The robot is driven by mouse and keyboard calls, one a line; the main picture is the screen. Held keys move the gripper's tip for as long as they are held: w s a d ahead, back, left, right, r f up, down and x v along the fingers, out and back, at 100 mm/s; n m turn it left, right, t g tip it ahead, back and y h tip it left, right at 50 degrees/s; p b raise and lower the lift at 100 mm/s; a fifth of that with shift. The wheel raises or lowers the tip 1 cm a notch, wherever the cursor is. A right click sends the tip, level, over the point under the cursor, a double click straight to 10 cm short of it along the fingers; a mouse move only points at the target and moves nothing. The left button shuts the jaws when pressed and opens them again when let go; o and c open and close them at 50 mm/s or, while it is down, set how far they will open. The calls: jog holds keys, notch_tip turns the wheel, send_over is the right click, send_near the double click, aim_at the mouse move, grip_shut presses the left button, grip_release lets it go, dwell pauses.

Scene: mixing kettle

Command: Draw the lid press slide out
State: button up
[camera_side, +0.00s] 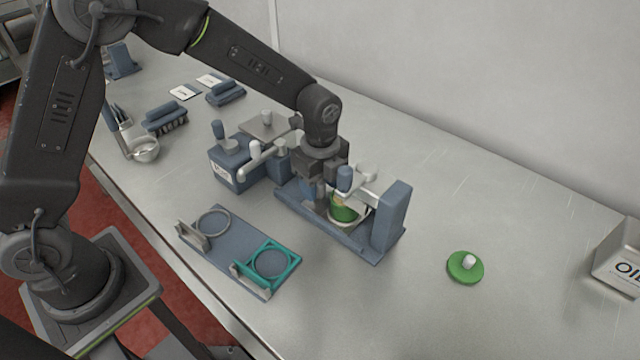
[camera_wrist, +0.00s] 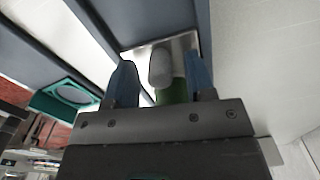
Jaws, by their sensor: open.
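The lid press is a blue-grey base with an upright block (camera_side: 393,215) at its right end. A pale metal slide piece (camera_side: 376,187) reaches left from the block; it seems to be the metal plate (camera_wrist: 186,43) in the wrist view. A rounded grey knob (camera_wrist: 160,66) stands before that plate. My gripper (camera_wrist: 160,78) is open, with one blue finger on each side of the knob; I cannot tell whether they touch it. In the side view my wrist hides part of the press. A green-sided vessel (camera_side: 344,211) sits beneath, partly hidden.
A green lid with a white knob (camera_side: 465,267) lies at the right. A blue plate with a grey ring and a teal ring holder (camera_side: 270,262) lies in front. A blue box with levers (camera_side: 232,165) stands left of the press. An oil tin (camera_side: 620,260) is far right.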

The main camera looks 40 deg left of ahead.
jog(key=shift+f, duration=0.35)
jog(key=shift+c, duration=0.4)
grip_shut()
